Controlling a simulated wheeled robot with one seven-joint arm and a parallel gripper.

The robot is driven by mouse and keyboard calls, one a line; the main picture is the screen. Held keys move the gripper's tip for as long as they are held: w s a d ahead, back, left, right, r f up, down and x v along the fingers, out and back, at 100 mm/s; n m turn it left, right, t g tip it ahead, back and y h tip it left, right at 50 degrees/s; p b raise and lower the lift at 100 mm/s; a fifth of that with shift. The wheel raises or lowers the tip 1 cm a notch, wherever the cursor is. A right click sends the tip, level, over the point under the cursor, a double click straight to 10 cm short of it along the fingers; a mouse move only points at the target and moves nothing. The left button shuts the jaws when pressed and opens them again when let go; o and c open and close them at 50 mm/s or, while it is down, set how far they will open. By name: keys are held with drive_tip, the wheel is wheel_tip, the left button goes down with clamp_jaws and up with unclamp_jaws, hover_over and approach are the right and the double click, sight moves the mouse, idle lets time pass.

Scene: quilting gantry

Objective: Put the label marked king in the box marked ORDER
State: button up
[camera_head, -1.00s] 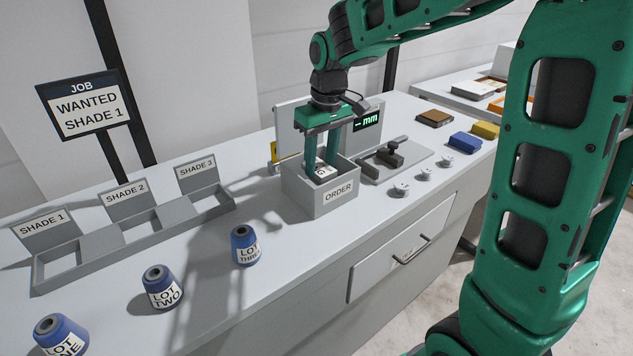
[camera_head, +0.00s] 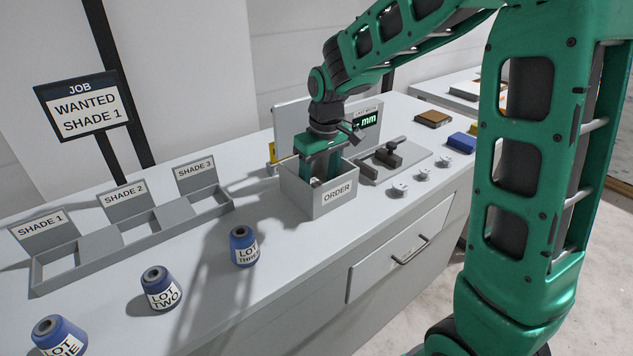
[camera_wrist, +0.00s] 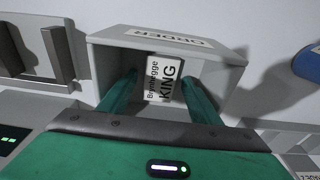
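The label marked KING (camera_wrist: 161,80) is a small white piece with black print. In the wrist view it shows inside the box, between my two fingers. A dark gap shows beside its left edge, and its right edge is close to the right finger. The grey box marked ORDER (camera_head: 331,203) stands on the bench; its rim also shows in the wrist view (camera_wrist: 215,55). My gripper (camera_head: 318,183) points down with its fingers inside the box, apart from each other. I cannot tell for certain whether the label lies on the box floor. The box wall hides the fingertips in the head view.
A grey fixture (camera_head: 388,155) and small white knobs (camera_head: 400,188) stand right of the box. A display panel (camera_head: 364,121) is behind. A three-bay shade rack (camera_head: 135,228) and blue lot spools (camera_head: 243,247) are to the left. Bench between rack and box is clear.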

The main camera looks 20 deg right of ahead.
wheel_tip(320, 180, up, 12)
drive_tip(key=s, duration=0.1)
drive_tip(key=s+d+f+m, duration=0.3)
drive_tip(key=s+d+m, duration=0.3)
drive_tip(key=s+d, duration=0.9)
drive_tip(key=s+d+f+m, duration=0.1)
drive_tip(key=s+f+m, duration=0.1)
drive_tip(key=s, duration=0.5)
drive_tip(key=s+d+f+m+g, duration=0.1)
drive_tip(key=s+f+m, duration=0.1)
drive_tip(key=s, duration=0.6)
drive_tip(key=shift+s+f, duration=0.2)
drive_tip(key=shift+f, duration=0.65)
drive_tip(key=shift+w+d+f+g, duration=0.1)
drive_tip(key=shift+w+f+g, duration=0.25)
drive_tip(key=shift+w, duration=0.45)
drive_tip(key=shift+c, duration=0.3)
drive_tip(key=shift+s+r, duration=0.1)
drive_tip(key=shift+s, duration=0.05)
drive_tip(key=c, duration=0.5)
drive_tip(key=shift+c, duration=0.5)
